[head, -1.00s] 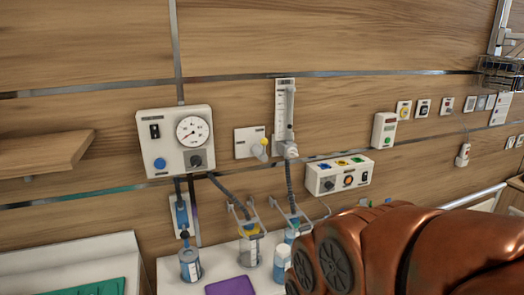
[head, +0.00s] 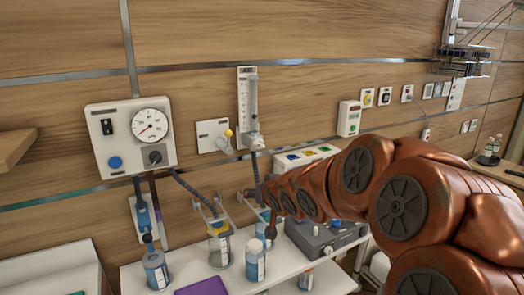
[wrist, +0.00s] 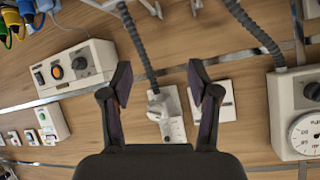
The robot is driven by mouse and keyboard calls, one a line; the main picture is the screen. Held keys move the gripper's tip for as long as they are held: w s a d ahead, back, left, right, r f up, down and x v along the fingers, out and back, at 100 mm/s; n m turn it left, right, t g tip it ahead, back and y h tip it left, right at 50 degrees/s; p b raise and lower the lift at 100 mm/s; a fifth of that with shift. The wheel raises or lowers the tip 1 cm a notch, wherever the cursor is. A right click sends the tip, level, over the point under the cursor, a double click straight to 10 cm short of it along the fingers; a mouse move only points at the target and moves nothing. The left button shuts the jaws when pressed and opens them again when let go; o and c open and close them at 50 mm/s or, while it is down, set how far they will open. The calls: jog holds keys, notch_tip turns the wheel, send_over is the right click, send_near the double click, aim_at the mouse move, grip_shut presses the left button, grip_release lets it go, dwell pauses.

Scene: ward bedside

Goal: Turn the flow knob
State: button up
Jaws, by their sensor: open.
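The flowmeter (head: 247,95) is a clear upright tube on a white backing on the wall. Its white flow knob (head: 254,141) sits at the lower end, above a grey corrugated hose. In the wrist view, which is turned upside down, the knob (wrist: 159,106) shows between and beyond my fingers. My gripper (wrist: 160,82) is open and empty, its two dark fingers apart on either side of the knob in the picture, not visibly touching it. In the head view my arm comes from the right and ends below the flowmeter; the fingers cannot be made out there.
Left of the flowmeter are a wall outlet with a yellow knob (head: 229,134) and a gauge box (head: 130,138). A control box (wrist: 75,70) is on its other side. Bottles, including a blue one (head: 155,270), and a purple item (head: 203,287) are below.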

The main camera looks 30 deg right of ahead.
jog(key=w+d+r+t, duration=0.3)
jog(key=d, duration=0.1)
jog(key=m+t+b, duration=0.1)
jog(key=t, duration=0.3)
send_near(262, 145)
jog(key=w, duration=0.3)
jog(key=shift+y, duration=0.4)
jog(key=shift+w+d+r+p, duration=0.1)
jog(key=shift+w+d+p, duration=0.15)
jog(key=shift+w, duration=0.85)
jog(key=shift+w+d+r+p, duration=0.1)
jog(key=shift+w+p, duration=0.15)
jog(key=shift+w, duration=0.8)
jog(key=shift+w+d+r+p, duration=0.1)
jog(key=shift+w+d+p, duration=0.15)
jog(key=shift+w, duration=0.85)
jog(key=shift+c, duration=0.2)
jog(key=c, duration=1.1)
jog(key=o, duration=1.1)
